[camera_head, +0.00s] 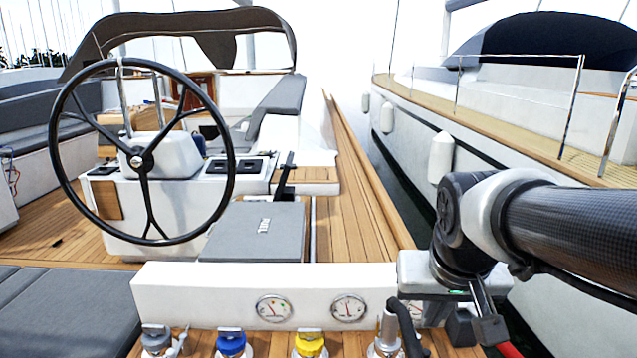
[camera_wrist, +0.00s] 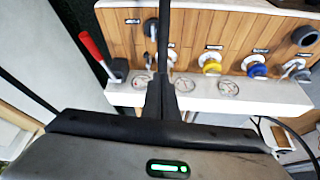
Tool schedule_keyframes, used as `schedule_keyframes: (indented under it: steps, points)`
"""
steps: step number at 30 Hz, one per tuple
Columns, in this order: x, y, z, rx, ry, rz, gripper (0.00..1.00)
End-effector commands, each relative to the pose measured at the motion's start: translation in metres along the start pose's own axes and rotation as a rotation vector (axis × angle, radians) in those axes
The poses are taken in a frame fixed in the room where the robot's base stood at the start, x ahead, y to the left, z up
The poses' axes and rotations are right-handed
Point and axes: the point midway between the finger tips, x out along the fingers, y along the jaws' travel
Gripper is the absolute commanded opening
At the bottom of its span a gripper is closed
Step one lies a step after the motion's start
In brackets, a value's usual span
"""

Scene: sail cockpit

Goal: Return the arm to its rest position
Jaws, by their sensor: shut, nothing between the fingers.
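My arm (camera_head: 580,235) reaches in from the right in the head view, with its wrist bent down beside the gauge panel. My gripper (camera_head: 490,329) hangs below the wrist at the panel's right end, fingers pointing down. In the wrist view, the two dark fingers of my gripper (camera_wrist: 164,12) lie together in the middle, with nothing held. A green light shows on the gripper body. I cannot tell whether the fingertips touch anything below.
A white gauge panel (camera_head: 200,295) stands close left of my gripper. Blue (camera_head: 231,343) and yellow (camera_head: 310,343) valves sit before it. A red handle (camera_wrist: 90,45) is near the fingers. A steering wheel (camera_head: 143,152) stands left; another boat's hull (camera_head: 405,130) lies right.

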Motion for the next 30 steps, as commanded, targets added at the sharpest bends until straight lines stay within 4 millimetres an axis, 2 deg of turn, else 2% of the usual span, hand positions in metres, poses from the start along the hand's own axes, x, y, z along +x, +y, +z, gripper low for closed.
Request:
schedule_keyframes:
  steps: [1, 3, 12, 13, 20, 27, 30]
  points:
    - [-0.011, -0.004, 0.013, -0.017, 0.014, -0.013, 0.00]
    - [-0.021, -0.008, 0.028, -0.038, 0.022, -0.028, 0.00]
    - [-0.047, -0.022, 0.086, -0.117, 0.057, -0.095, 0.00]
    - [-0.063, -0.021, 0.075, -0.115, 0.053, -0.092, 0.00]
    - [-0.109, -0.019, 0.052, -0.112, 0.050, -0.089, 0.00]
    - [-0.163, -0.017, 0.026, -0.112, 0.050, -0.089, 0.00]
    - [-0.177, -0.016, 0.019, -0.111, 0.050, -0.089, 0.00]
